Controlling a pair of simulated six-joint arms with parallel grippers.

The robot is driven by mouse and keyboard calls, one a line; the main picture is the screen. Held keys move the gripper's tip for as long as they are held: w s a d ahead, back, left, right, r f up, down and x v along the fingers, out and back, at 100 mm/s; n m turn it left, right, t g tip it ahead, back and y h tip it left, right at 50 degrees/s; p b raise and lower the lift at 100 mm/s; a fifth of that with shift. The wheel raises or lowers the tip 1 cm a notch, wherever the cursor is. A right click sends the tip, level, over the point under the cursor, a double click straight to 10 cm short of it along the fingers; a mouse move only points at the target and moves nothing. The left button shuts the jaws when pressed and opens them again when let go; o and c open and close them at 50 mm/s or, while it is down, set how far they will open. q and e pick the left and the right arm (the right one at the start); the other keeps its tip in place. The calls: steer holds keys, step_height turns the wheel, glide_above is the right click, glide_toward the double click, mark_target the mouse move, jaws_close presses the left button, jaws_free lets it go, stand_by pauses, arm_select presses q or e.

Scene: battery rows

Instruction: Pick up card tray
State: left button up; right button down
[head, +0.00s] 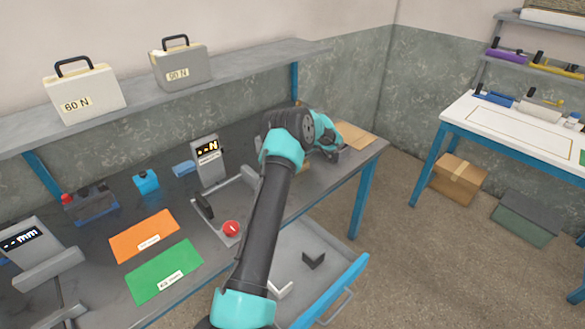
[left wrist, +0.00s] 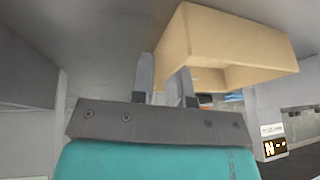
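The card tray is a tan open box; in the left wrist view (left wrist: 235,35) it fills the upper middle, right at my fingertips. In the head view, a small tan part of it (head: 303,166) seems to show below my left wrist, the rest hidden by the arm. My left gripper (head: 335,153) is over the back right of the bench. In the left wrist view its two fingers (left wrist: 165,78) stand apart with tan tray surface showing between them. I cannot see firm contact. My right gripper is not in view.
A flat brown card sheet (head: 355,135) lies at the bench's right end. The N-display instrument (head: 207,160), a red button (head: 231,228), an orange mat (head: 144,236) and a green mat (head: 163,272) are left of my arm. An open drawer (head: 345,290) juts out in front.

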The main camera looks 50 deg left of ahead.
arm_select(q)
jaws_close()
steer(key=shift+r, duration=0.1)
steer(key=shift+r, duration=0.5)
step_height(320, 180, up, 2)
steer(key=shift+r, duration=0.1)
steer(key=shift+w+d+r, duration=0.1)
steer(key=shift+w+d, duration=0.2)
steer(key=shift+d, duration=0.25)
glide_above(342, 175)
steer(key=shift+w+a, duration=0.1)
steer(key=shift+w, duration=0.1)
